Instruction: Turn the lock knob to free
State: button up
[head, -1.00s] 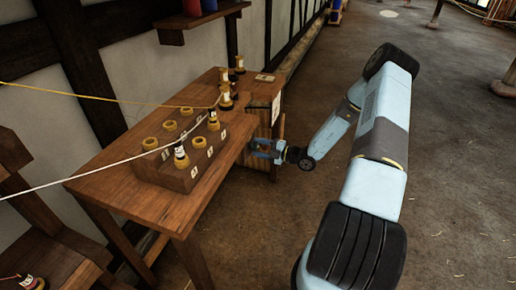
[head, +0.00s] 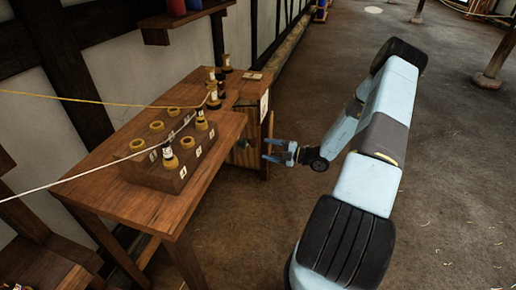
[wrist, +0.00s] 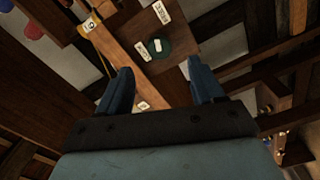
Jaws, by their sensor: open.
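The knob is a dark green disc with a pale mark at its middle (wrist: 157,46) in the wrist view, set on a wooden panel with small white labels around it. The lettering on the labels is too small to read surely. In the head view a small dark knob (head: 243,143) shows on the front of the workbench, below its top. My gripper (head: 265,149) is open and empty, a short gap to the right of that panel. In the wrist view my fingertips (wrist: 160,66) stand wide apart on either side of the knob's line, not touching it.
The workbench top (head: 215,150) carries a stepped wooden block (head: 150,178) with several yellow rings and bobbins. A yellow rope (head: 95,97) and a white rope (head: 85,172) run across to it. The floor right of the bench is clear.

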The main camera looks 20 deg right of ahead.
jog(key=shift+v, duration=2.2)
jog(key=s+a+r+n+g+h, duration=0.2)
jog(key=s+a+r+n+g, duration=0.15)
jog(key=r+n, duration=0.45)
jog(key=s+a+r+n+g+h, duration=0.2)
jog(key=s+a+r+n+g, duration=0.15)
jog(key=r+n, duration=0.5)
jog(key=s+a+r+n+g+h, duration=0.15)
jog(key=a+r+n+g, duration=0.25)
jog(key=r+n, duration=0.4)
jog(key=s+a+r+n+t+h, duration=0.1)
jog(key=s+r+n+t+h, duration=0.5)
jog(key=s+r+n, duration=1.2)
jog(key=shift+s+r+n+h, duration=0.25)
jog(key=shift+s+n+h, duration=1.2)
jog(key=shift+n, duration=1)
jog(key=shift+w+a, duration=0.15)
